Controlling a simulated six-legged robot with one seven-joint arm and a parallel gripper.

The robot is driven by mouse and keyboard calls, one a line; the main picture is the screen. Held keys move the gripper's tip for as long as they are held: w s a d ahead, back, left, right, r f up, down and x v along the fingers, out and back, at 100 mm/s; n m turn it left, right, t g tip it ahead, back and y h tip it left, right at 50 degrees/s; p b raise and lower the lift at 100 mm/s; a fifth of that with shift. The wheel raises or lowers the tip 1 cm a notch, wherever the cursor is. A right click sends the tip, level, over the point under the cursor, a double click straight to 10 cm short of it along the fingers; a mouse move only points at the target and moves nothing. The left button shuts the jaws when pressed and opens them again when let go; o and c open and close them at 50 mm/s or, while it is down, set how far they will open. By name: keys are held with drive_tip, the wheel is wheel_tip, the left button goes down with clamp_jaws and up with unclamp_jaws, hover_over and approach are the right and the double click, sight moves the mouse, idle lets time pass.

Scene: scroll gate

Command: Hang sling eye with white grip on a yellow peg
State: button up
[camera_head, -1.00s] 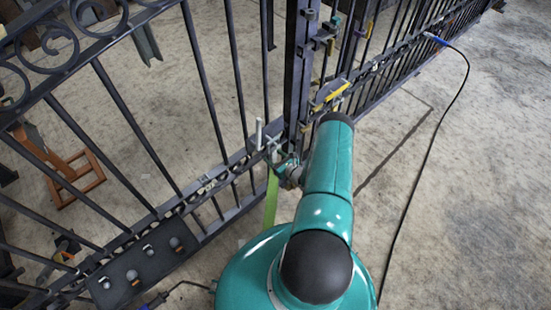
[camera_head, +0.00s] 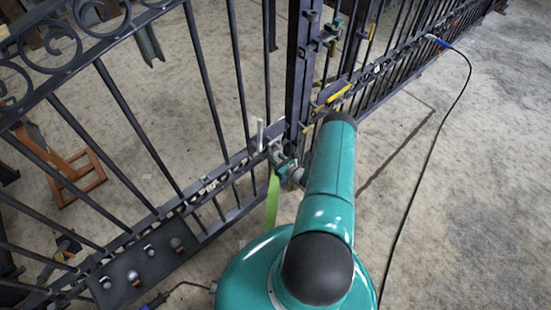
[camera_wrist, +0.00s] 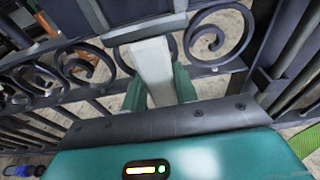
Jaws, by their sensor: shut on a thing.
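My gripper (camera_head: 281,158) is beside the dark gate, left of the thick gate post, and mostly hidden behind my arm in the head view. In the wrist view its green fingers (camera_wrist: 159,88) are shut on the white grip (camera_wrist: 152,60), which points away from me. The grip shows in the head view as a small upright white piece (camera_head: 260,136). A green sling strap (camera_head: 272,202) hangs below the gripper; a green strap (camera_wrist: 303,142) also shows at right in the wrist view. The sling eye is not clear. Small yellow pieces (camera_head: 332,46) sit on the gate right of the post; I cannot tell which are pegs.
The gate's scrollwork (camera_wrist: 218,38) is close ahead in the wrist view. A yellow-and-grey piece (camera_head: 333,93) is on the gate rail. A dark plate with several knobs (camera_head: 137,272) is at lower left. A black cable (camera_head: 437,130) curves over open floor at right.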

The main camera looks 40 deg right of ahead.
drive_tip(key=shift+r, duration=0.6)
drive_tip(key=shift+s, duration=0.15)
drive_tip(key=f+v, duration=0.1)
drive_tip(key=v, duration=0.5)
drive_tip(key=shift+s, duration=0.35)
idle(0.5)
drive_tip(key=shift+f, duration=0.1)
drive_tip(key=shift+f+v, duration=0.25)
drive_tip(key=shift+v, duration=1)
drive_tip(key=shift+f+v, duration=0.25)
drive_tip(key=shift+v, duration=0.95)
drive_tip(key=shift+s, duration=0.1)
